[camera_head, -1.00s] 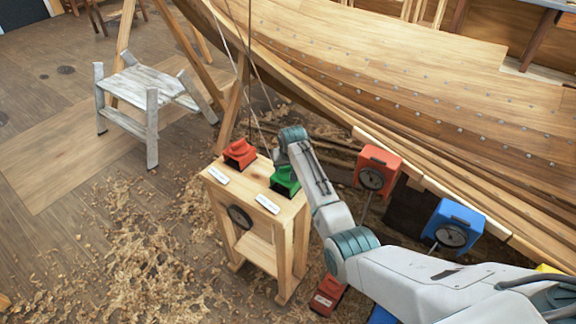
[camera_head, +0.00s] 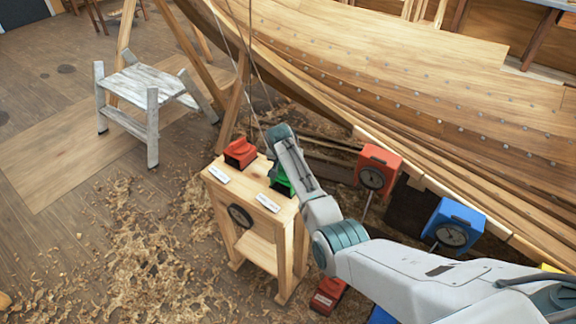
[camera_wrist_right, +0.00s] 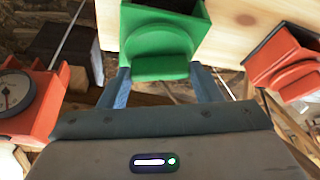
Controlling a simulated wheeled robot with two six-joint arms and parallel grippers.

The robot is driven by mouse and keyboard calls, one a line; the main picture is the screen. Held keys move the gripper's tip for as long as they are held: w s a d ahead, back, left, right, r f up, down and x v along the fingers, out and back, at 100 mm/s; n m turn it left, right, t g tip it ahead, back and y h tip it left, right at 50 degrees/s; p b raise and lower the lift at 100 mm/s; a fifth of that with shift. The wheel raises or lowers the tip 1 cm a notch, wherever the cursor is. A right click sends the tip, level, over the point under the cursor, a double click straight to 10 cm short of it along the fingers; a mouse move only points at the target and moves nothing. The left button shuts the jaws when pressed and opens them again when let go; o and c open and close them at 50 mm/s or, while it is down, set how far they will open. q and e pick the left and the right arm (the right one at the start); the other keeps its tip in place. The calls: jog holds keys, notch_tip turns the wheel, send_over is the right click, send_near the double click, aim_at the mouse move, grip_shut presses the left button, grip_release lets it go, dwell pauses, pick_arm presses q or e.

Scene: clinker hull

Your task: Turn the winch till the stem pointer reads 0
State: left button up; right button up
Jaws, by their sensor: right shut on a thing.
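A green winch (camera_head: 281,182) sits on the right of the wooden stand's top, partly hidden behind my right arm. In the right wrist view the green winch (camera_wrist_right: 158,38) has a rounded front and a flat grip. My right gripper (camera_wrist_right: 160,82) is shut on that grip, one blue finger on each side. A red winch (camera_head: 240,152) sits apart on the left of the stand top. A round dial (camera_head: 240,216) is on the stand's front. Its needle is too small to read, and I cannot tell which dial is the stem pointer. My left gripper is not in view.
A red box with a dial (camera_head: 378,168) and a blue box with a dial (camera_head: 453,225) stand along the hull (camera_head: 400,80). A white step stool (camera_head: 150,85) stands left. Lines run up behind the stand (camera_head: 288,235). Shavings cover the floor.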

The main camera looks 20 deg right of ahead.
jog(key=shift+w+m+h+b, duration=0.1)
jog(key=shift+m+h+b, duration=0.2)
jog(key=shift+m, duration=0.6)
jog(key=shift+r, duration=0.1)
jog(key=o, duration=1)
jog(key=shift+a, duration=0.1)
jog(key=b+v, duration=0.2)
jog(key=v, duration=0.8)
jog(key=shift+r+b, duration=0.35)
jog(key=shift+b, duration=0.05)
jog(key=shift+a, duration=0.1)
